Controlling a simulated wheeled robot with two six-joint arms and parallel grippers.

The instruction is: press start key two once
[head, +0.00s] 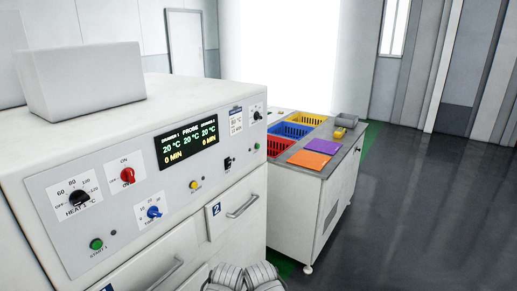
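The grey control panel of a white cabinet fills the left of the head view. A green key (96,244) marked START 1 is at its lower left. Another green key (257,146) is at the panel's far right end; its label is too small to read. From its place it looks like start key two. Nothing touches or covers either key. No gripper fingers show. Light grey ribbed parts of mine (243,277) reach in at the bottom edge, apart from the panel.
A red knob (127,175), a blue knob (153,212) and a lit display (187,145) are on the panel. A drawer marked 2 (215,222) is below. A side counter (331,167) holds coloured bins. Dark floor at right is clear.

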